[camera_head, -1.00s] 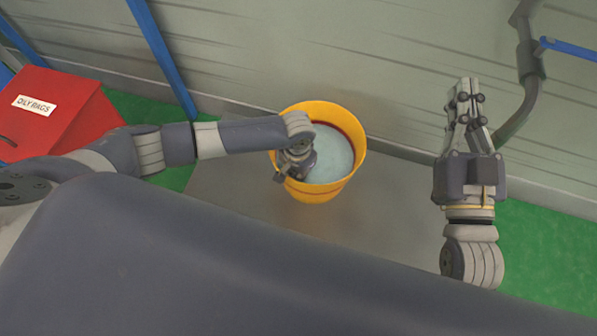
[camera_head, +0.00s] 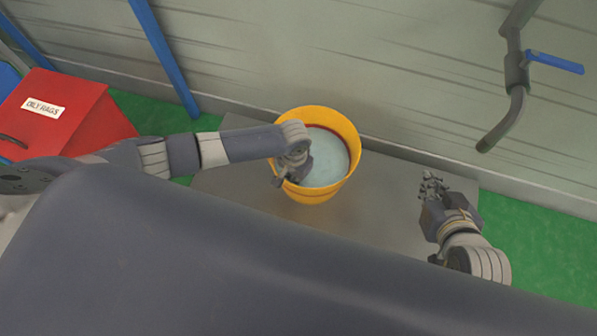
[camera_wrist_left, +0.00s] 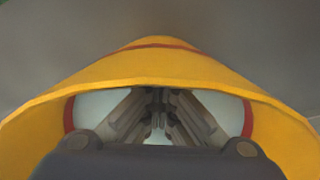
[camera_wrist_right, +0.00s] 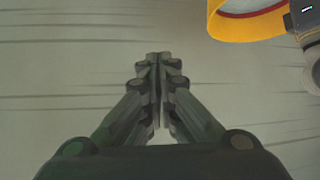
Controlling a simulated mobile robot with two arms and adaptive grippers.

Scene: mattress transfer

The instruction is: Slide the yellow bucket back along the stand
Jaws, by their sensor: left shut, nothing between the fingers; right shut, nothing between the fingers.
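The yellow bucket (camera_head: 318,192) stands upright on the grey stand (camera_head: 385,205), near the wall, with pale liquid (camera_head: 325,160) and a red band inside its rim. My left gripper (camera_head: 285,180) is shut and empty at the bucket's near left rim. In the left wrist view the bucket (camera_wrist_left: 160,66) surrounds the shut left fingers (camera_wrist_left: 158,130), whose contact with it I cannot tell. My right gripper (camera_head: 432,180) is shut and empty, apart from the bucket, over the stand's right part. In the right wrist view its fingers (camera_wrist_right: 158,65) are together, with the bucket (camera_wrist_right: 245,28) at upper right.
A red oily-rags bin (camera_head: 70,120) stands at the left. A grey pipe with a blue-handled valve (camera_head: 517,75) is on the wall at the right. A blue post (camera_head: 165,60) rises behind. Green floor (camera_head: 530,245) shows right of the stand.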

